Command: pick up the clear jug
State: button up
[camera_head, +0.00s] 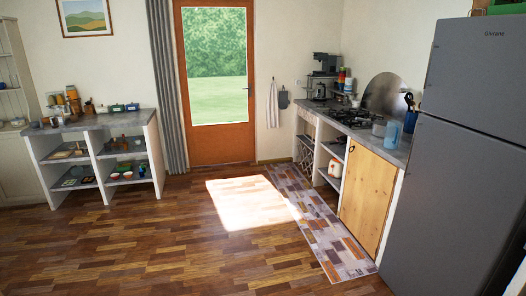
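A pale blue, see-through vessel (392,135) stands upright near the front edge of the right-hand counter (385,150), close to the fridge. It looks like the clear jug, but it is too small to tell for sure. A bluer container (410,121) stands just behind and to the right of it, partly cut off by the fridge. My gripper is not in view, so its state and distance from the jug do not show.
A tall grey fridge (462,150) borders the counter on the right. A stove (352,117) and a metal pot (379,128) are farther along it. A patterned rug (320,225) lies before the counter. The wooden floor (190,245) is clear. A shelf unit (95,135) stands left.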

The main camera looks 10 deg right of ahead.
aim_at(393, 127)
jog(key=i+z, duration=0.1)
jog(key=i, duration=0.4)
jog(key=i+j+z, duration=0.1)
jog(key=i, duration=0.35)
jog(key=i+j+z, duration=0.1)
jog(key=i, duration=0.4)
jog(key=i+j+z, duration=0.1)
jog(key=i, duration=0.4)
jog(key=i+j+z, duration=0.1)
jog(key=i+j, duration=0.2)
jog(key=i, duration=0.15)
jog(key=i+l+z, duration=0.35)
jog(key=i, duration=0.4)
jog(key=i+z, duration=0.4)
jog(key=i, duration=0.4)
jog(key=i+j+z, duration=0.2)
jog(key=i+z, duration=0.15)
jog(key=i, duration=0.85)
